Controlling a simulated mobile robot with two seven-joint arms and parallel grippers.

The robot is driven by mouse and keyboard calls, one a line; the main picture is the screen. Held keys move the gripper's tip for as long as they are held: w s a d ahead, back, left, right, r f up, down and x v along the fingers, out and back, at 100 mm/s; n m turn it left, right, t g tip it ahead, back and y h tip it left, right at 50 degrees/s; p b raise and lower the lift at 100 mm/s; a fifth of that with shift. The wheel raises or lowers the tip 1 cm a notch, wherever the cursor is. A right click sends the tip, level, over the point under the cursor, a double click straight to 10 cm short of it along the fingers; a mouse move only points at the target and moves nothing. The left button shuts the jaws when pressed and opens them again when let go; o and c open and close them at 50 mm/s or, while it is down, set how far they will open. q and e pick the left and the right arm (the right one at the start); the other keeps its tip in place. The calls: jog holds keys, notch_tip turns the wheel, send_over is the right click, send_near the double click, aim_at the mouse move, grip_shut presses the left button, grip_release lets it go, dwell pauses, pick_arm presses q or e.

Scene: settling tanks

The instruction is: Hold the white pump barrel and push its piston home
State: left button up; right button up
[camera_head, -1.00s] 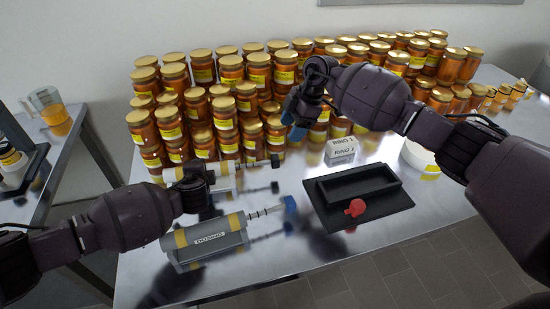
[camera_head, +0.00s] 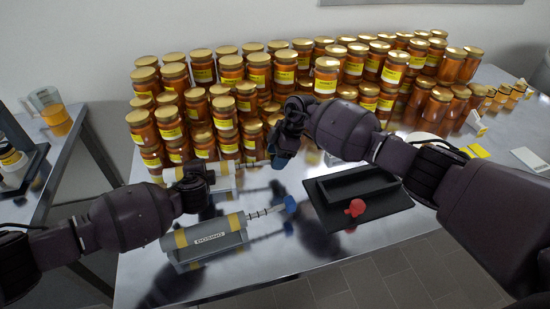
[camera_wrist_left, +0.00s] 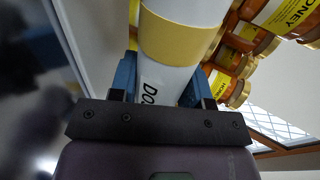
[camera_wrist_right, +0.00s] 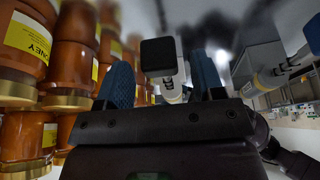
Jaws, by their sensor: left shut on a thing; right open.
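The white pump barrel (camera_head: 222,178) with yellow bands lies level behind the grey pump. My left gripper (camera_head: 192,180) is shut around it; the left wrist view shows the white barrel (camera_wrist_left: 165,82) between the blue fingers. The thin piston rod (camera_head: 262,163) points right out of the barrel. Its outer end is hidden in the head view by my right gripper (camera_head: 281,160). In the right wrist view the square black piston knob (camera_wrist_right: 158,56) stands out from the barrel end, between the open fingers in the picture. I cannot tell whether they touch it.
A grey pump (camera_head: 207,240) marked DOSING, with a blue knob (camera_head: 290,204), lies in front. A black tray (camera_head: 385,212) with a red piece (camera_head: 355,207) is to the right. Stacked honey jars (camera_head: 225,110) fill the back.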

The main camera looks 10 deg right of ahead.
jog(key=shift+a+f, duration=0.25)
jog(key=shift+f, duration=0.35)
jog(key=shift+c, duration=0.4)
